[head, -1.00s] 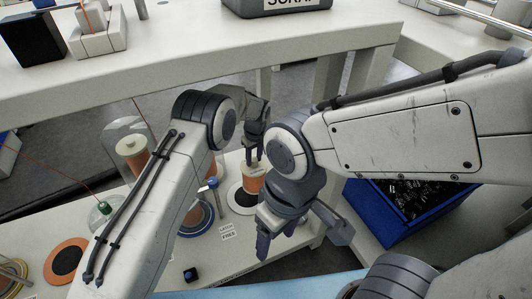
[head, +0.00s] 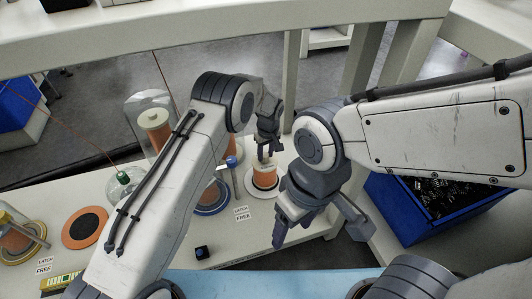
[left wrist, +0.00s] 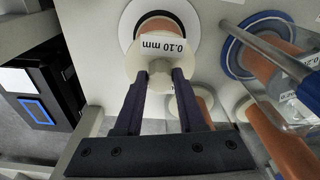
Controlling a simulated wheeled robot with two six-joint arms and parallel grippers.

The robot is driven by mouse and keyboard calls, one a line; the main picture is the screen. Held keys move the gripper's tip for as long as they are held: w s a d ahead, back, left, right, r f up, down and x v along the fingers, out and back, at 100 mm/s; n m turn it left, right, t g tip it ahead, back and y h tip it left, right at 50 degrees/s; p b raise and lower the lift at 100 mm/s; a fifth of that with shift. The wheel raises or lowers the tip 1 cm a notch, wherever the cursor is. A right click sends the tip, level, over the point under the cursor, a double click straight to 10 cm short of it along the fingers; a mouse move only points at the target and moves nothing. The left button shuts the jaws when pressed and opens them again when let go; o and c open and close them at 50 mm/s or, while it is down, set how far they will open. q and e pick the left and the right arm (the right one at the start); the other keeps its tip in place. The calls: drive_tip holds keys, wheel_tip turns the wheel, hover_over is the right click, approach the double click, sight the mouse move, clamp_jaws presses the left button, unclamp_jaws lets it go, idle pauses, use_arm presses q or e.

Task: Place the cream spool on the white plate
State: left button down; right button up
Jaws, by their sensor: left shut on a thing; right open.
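The cream spool (head: 264,179), with a cream flange and orange winding, is upright at the white plate (head: 250,190) in the head view. My left gripper (head: 267,157) is above it and shut on its top knob. In the left wrist view the spool's cream flange (left wrist: 146,84) carries a 0.10 mm label. The white plate (left wrist: 125,30) with its black centre shows behind it, partly covered by the spool. I cannot tell whether the spool's base touches the plate. My right gripper (head: 318,236) is open and empty, at the right in front of the spool.
A blue-rimmed plate (head: 211,210) with a spool stands left of the white plate. A clear dome (head: 150,103) over another spool, a green-topped flask (head: 121,179) and an orange disc plate (head: 75,236) are farther left. A blue bin (head: 428,236) is at right.

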use_arm(q)
drive_tip(key=shift+w+r, duration=0.1)
drive_tip(key=c, duration=0.8)
unclamp_jaws()
drive_tip(key=shift+f, duration=0.25)
drive_tip(key=shift+c, duration=0.2)
drive_tip(key=o, duration=0.3)
drive_tip(key=shift+o, duration=0.2)
drive_tip(key=r+p, duration=0.1)
drive_tip(key=r, duration=0.1)
drive_tip(key=r+p, duration=0.1)
drive_tip(key=r, duration=0.2)
drive_tip(key=s+r+p, duration=0.1)
drive_tip(key=r, duration=0.1)
drive_tip(key=shift+d+r, duration=0.25)
drive_tip(key=shift+r, duration=0.15)
